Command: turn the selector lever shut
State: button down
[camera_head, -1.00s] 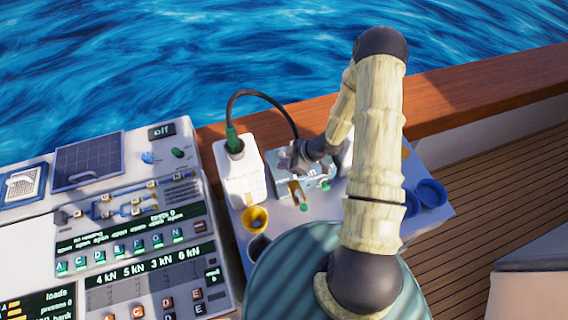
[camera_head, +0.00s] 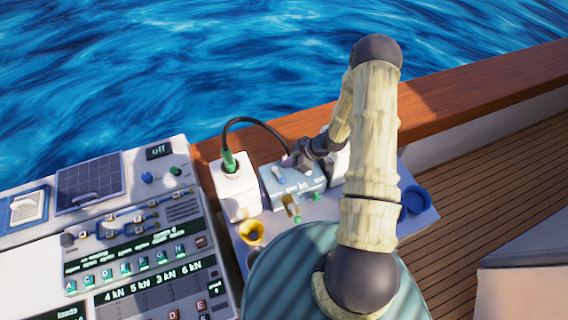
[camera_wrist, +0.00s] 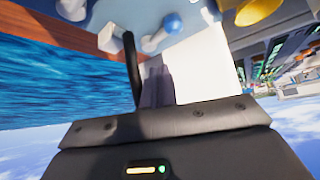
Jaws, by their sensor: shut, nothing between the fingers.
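A light blue box (camera_head: 300,186) marked "in" stands on the pale panel beside a white block. A short pale lever (camera_head: 279,174) with a bluish knob sits on its top left; it looks like the selector lever. The wrist view shows a pale lever with a blue ball end (camera_wrist: 172,22) beyond my fingers. My gripper (camera_head: 289,160) is just behind the box, close to this lever. In the wrist view the fingers (camera_wrist: 157,82) are together and empty, apart from the blue ball. The head view does not show clearly whether my gripper touches the lever.
A white block (camera_head: 238,190) with a green plug (camera_head: 229,161) stands left of the box, and its black cable (camera_head: 258,122) arches towards my gripper. A brass lever (camera_head: 291,206), a yellow cup (camera_head: 251,232) and a blue cup (camera_head: 416,199) are nearby. A wooden rail (camera_head: 450,98) runs behind.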

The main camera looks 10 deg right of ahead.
jog(key=shift+w+d+r+p, duration=0.2)
jog(key=shift+d+r+p, duration=0.2)
jog(key=shift+r, duration=0.1)
jog(key=shift+w+d+r+p, duration=0.2)
jog(key=shift+d+r+p, duration=0.1)
jog(key=shift+d+r, duration=0.15)
jog(key=c, duration=2.2)
grip_release()
jog(key=shift+a, duration=0.1)
